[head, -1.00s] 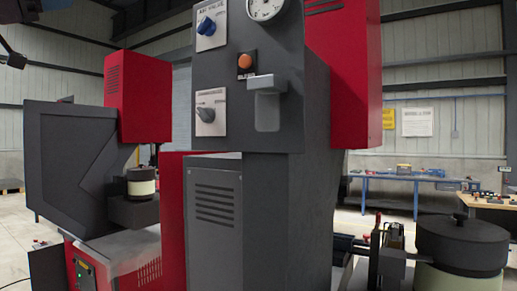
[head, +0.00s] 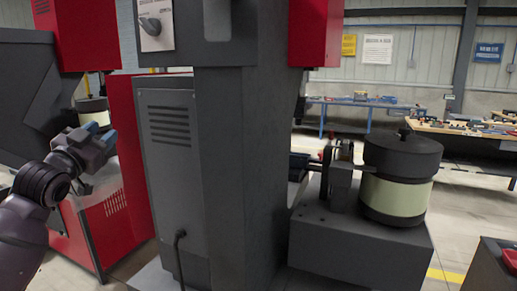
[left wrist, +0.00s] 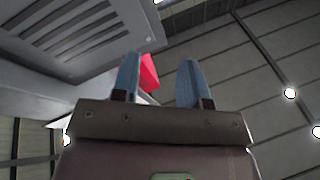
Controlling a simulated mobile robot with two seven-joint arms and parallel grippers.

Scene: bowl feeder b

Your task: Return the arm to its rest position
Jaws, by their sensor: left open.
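My left gripper (head: 100,135) shows at the left of the head view, on my dark arm that comes in from the lower left. It is in front of the red and dark machine parts, left of the grey cabinet. In the left wrist view its two blue fingers (left wrist: 157,80) stand apart with nothing between them. A red part shows behind the gap. My right gripper is in neither view.
A grey machine cabinet (head: 178,170) with vent slots and a cable stands close in the centre. A lidded bowl feeder (head: 400,175) sits on a dark base at the right. Workbenches (head: 365,103) stand at the back wall. Open floor shows at the right.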

